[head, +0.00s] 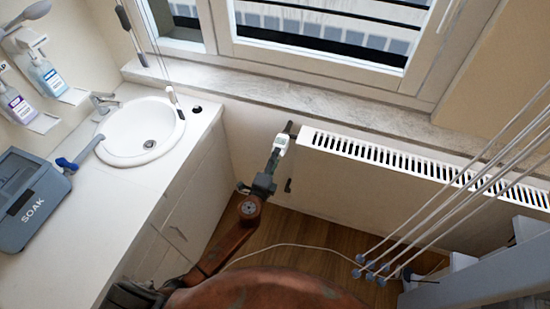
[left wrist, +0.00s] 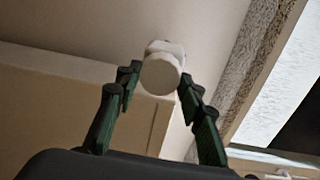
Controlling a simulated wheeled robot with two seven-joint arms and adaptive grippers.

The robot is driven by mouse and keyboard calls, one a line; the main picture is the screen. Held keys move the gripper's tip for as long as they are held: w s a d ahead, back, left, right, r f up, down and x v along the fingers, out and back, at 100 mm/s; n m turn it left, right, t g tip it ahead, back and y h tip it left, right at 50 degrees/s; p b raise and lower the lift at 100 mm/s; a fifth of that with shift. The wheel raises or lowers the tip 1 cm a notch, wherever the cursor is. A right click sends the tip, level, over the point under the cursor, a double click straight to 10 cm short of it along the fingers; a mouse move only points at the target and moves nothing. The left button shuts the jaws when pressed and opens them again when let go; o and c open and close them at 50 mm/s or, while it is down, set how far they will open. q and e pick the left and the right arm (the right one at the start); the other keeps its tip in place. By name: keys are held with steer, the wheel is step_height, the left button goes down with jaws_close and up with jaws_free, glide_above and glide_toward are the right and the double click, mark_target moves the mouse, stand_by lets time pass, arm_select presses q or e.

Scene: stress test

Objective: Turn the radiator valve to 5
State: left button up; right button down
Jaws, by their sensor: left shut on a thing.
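The white radiator valve (head: 281,141) is at the left end of the white radiator (head: 420,168), below the window sill. My left gripper (head: 273,160) reaches up to it from below, with its fingers at the valve. In the left wrist view, the round end of the valve knob (left wrist: 161,76) sits between the two dark green fingers of my left gripper (left wrist: 159,82), which is shut on it. I cannot read any numbers on the knob, so its setting is unclear. My right gripper is not in view.
A counter (head: 95,215) with a round sink (head: 138,132) stands left of my left arm. A grey SOAK box (head: 32,205) and bottles are on the far left. Thin pale rods (head: 450,200) slant across the right side. A white cable (head: 290,246) crosses the wooden floor.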

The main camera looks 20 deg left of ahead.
arm_select(q)
steer(key=m+p, duration=0.3)
steer(key=m, duration=0.8)
steer(key=m+t+p, duration=0.1)
steer(key=m+p, duration=0.2)
steer(key=m, duration=0.8)
steer(key=m+y+p, duration=0.1)
steer(key=m+p, duration=0.2)
steer(key=m, duration=0.7)
steer(key=shift+a+f+m+t+p, duration=0.2)
steer(key=shift+f+m+t+p, duration=0.1)
steer(key=shift+m+p, duration=0.1)
steer(key=shift+m, duration=0.3)
steer(key=o, duration=1.2)
steer(key=shift+c, duration=0.2)
